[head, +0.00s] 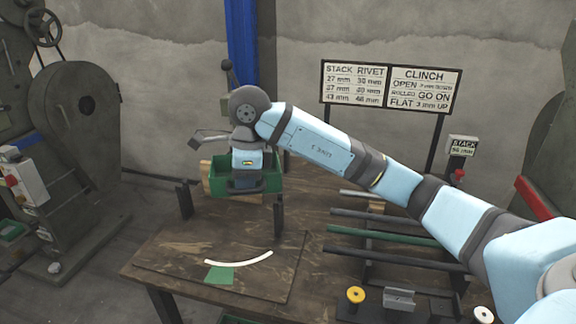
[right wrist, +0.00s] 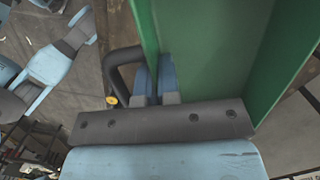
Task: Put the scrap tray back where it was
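The scrap tray is a green open box (head: 273,185) with a dark handle, over the back of the wooden table in the head view. My right gripper (head: 257,184) points down at its near side. In the right wrist view the green wall (right wrist: 212,50) fills the upper right, and a black loop handle (right wrist: 113,72) stands beside it. The arm hides part of the tray. I cannot tell whether its bottom touches anything. My left gripper is not in view.
A board (head: 185,258) on the table holds a white curved strip (head: 240,260) and a green patch (head: 220,276). Dark posts stand by the tray. Several rods lie on a rack to the right, near a yellow spool (head: 355,295). A large press (head: 85,130) stands left.

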